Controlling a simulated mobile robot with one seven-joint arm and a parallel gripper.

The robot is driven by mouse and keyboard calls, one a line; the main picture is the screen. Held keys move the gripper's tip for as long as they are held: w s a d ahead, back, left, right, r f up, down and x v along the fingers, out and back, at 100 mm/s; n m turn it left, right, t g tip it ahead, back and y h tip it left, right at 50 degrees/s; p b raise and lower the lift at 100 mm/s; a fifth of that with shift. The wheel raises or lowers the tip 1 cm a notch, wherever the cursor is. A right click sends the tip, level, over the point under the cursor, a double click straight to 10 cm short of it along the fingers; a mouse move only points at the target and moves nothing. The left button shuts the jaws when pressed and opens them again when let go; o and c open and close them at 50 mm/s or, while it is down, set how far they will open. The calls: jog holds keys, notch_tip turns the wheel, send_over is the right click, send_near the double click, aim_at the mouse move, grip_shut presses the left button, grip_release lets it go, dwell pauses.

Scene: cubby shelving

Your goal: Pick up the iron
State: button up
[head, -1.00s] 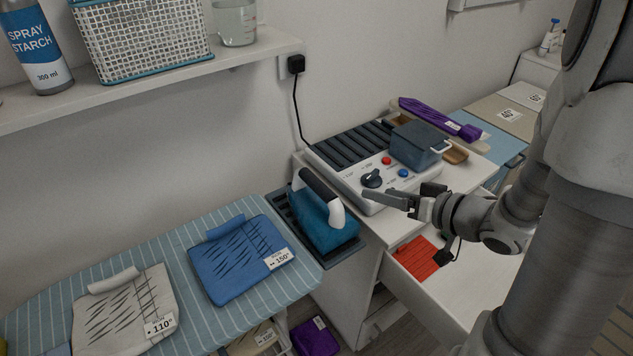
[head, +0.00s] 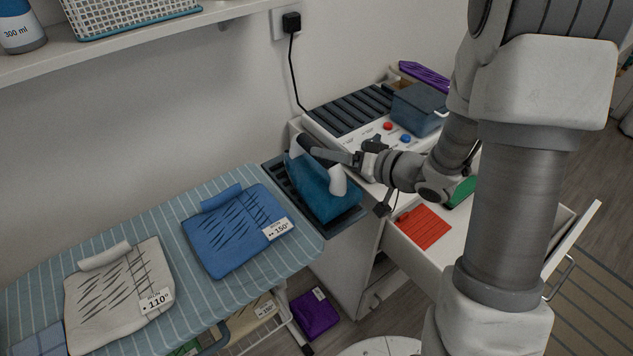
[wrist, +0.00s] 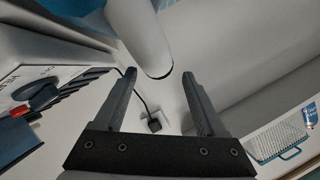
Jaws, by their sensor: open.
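The iron (head: 325,195) has a teal-blue body and a handle with white ends. It stands on a dark ribbed rest at the right end of the ironing board. My gripper (head: 322,153) is open at the top of the iron, its fingers reaching leftward across the handle and hiding part of it. In the wrist view, the white handle part (wrist: 140,40) comes down from the top between the fingertips of my gripper (wrist: 158,78). Whether a finger touches it, I cannot tell.
The striped ironing board (head: 160,222) holds a blue folded garment (head: 235,232) and a beige one (head: 115,298). A white control unit (head: 350,125) with a dark blue box (head: 418,108) stands behind the gripper. An open drawer with a red cloth (head: 424,227) lies below my arm.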

aim_at(311, 164)
jog(key=shift+b+x, duration=0.65)
jog(key=shift+x, duration=2.1)
jog(key=shift+w+d+f, duration=0.1)
jog(key=shift+d, duration=0.05)
jog(key=shift+c, duration=0.3)
grip_shut()
jog(key=shift+w+r, duration=0.1)
jog(key=shift+r, duration=0.1)
